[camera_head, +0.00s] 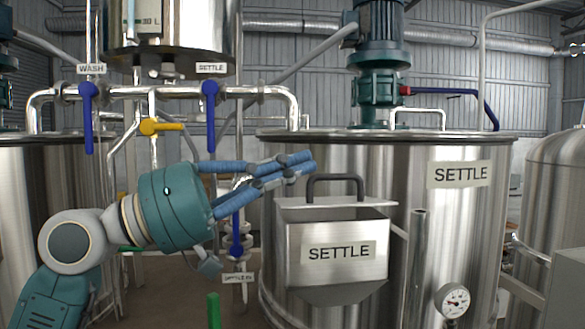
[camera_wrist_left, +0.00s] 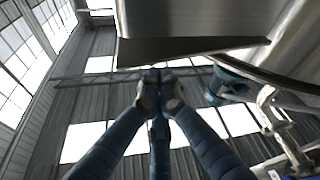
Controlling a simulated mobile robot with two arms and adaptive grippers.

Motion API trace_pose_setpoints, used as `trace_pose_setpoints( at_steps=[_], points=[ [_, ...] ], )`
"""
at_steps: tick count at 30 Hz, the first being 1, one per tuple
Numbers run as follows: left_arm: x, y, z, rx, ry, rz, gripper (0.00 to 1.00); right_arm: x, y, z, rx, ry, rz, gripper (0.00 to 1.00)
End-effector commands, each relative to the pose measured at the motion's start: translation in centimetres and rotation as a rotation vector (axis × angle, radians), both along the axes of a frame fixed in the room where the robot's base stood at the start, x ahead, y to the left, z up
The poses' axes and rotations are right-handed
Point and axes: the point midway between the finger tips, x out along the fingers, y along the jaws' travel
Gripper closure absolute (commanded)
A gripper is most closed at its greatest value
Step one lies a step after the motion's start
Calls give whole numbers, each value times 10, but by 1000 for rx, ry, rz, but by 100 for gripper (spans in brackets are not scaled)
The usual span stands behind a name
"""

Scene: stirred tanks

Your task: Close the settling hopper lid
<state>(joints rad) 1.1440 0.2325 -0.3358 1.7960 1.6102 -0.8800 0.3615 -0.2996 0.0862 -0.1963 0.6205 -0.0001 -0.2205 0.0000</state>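The settling hopper (camera_head: 333,267) is a steel box labelled SETTLE on the front of the large tank. Its lid (camera_head: 295,203) is a thin plate across the top with a dark arched handle (camera_head: 336,178). The lid looks low over the box; I cannot tell whether a gap remains. My left gripper (camera_head: 308,162) points right, its blue fingers drawn together and empty, just above and left of the handle. In the left wrist view the fingertips (camera_wrist_left: 161,76) meet, below a steel box with a dark wedge-shaped plate (camera_wrist_left: 185,50) along its edge. My right gripper is out of view.
The SETTLE tank (camera_head: 460,225) stands behind the hopper, with a motor (camera_head: 381,85) on top. Pipes with blue valve handles (camera_head: 211,115) and a yellow handle (camera_head: 162,127) lie behind my left arm. A vertical pipe (camera_head: 416,265) and a gauge (camera_head: 453,301) are right of the hopper.

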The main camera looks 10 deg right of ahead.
Motion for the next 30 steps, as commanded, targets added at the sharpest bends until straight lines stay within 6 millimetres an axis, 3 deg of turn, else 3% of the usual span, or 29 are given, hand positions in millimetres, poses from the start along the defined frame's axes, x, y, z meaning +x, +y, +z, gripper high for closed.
trace_pose_setpoints(
  at_steps=[8, 26, 30],
  points=[
    [-2, 0, -10, 0, 1, 0, 100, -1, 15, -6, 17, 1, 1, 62],
    [-3, 1, -11, -1, 1, 1, 100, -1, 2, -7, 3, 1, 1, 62],
    [-3, 8, -13, -1, 3, 2, 100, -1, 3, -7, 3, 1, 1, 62]
  ],
)
